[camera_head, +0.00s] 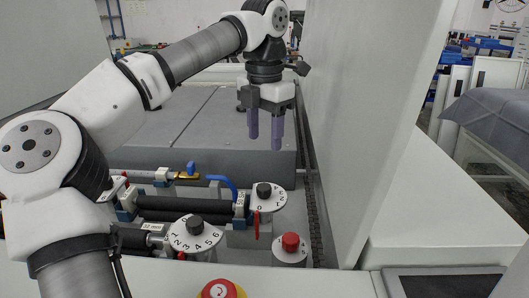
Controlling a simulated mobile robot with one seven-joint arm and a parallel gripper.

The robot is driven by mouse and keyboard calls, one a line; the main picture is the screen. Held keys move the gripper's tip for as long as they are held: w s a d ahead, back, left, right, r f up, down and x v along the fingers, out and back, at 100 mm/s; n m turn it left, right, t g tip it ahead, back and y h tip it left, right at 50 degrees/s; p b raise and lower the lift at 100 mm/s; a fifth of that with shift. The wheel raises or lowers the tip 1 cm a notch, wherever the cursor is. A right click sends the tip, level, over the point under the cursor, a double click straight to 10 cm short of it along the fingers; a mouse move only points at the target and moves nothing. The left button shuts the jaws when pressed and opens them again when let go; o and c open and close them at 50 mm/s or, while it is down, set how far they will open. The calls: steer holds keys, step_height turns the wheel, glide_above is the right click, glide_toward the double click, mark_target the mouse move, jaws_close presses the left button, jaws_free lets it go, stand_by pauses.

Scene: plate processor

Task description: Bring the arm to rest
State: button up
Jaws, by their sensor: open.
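My gripper (265,136) points down near the upper middle of the head view, at the end of my white and grey arm. Its two purple-grey fingers are apart, with nothing between them. It hangs in front of a large grey block (205,125) and above a white numbered dial (268,197) with a black knob. I cannot tell how far it is above the dial.
A second numbered dial (195,234), a red knob (290,242) and a red button with a yellow ring (221,290) lie in front. Black cylinders and a blue hose (226,184) run beside them. A tall white panel (365,120) stands close right of my gripper.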

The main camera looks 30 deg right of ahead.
steer(key=shift+r, duration=0.5)
